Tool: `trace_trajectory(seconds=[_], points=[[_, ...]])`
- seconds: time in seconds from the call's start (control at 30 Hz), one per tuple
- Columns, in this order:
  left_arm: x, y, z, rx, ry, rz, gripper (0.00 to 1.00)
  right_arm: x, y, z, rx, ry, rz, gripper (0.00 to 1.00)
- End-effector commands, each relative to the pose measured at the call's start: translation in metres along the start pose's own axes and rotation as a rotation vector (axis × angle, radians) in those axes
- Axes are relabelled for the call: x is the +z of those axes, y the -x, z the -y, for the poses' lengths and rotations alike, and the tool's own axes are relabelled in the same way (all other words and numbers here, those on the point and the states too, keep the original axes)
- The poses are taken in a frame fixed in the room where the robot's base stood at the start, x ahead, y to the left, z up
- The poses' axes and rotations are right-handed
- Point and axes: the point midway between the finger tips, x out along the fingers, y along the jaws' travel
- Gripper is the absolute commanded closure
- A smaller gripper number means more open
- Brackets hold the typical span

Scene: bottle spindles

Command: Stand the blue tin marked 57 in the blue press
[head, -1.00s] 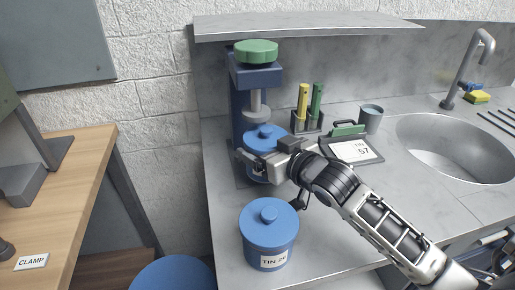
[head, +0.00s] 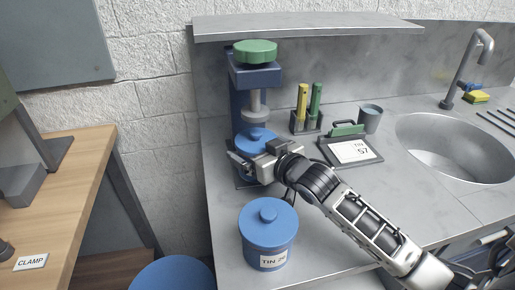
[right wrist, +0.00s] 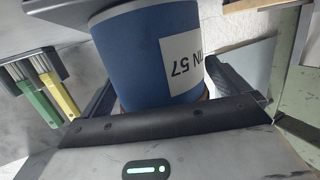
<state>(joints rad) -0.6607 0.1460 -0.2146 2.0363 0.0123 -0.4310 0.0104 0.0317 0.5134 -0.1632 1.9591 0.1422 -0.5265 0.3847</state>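The blue tin marked 57 (head: 257,136) is upright at the blue press (head: 243,100), below its grey plunger (head: 256,103). My right gripper (head: 240,162) is around the tin's side. In the right wrist view the tin (right wrist: 140,60) sits between the two fingers, its TIN 57 label upside down in the picture. I cannot tell whether its bottom touches the press base. A second blue tin (head: 268,228), whose label seems to read TIN 26, stands on the counter in front, apart from my gripper. My left gripper is out of view.
The sink (head: 455,150) is at right. The wooden bench (head: 65,200) has a CLAMP label.

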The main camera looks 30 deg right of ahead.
Motion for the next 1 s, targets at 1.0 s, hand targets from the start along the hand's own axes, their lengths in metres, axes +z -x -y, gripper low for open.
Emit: trace_trajectory(seconds=[1.0], points=[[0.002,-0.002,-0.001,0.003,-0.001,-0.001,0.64,-0.003,0.121,0.000,0.000,0.000,0.000,0.00]])
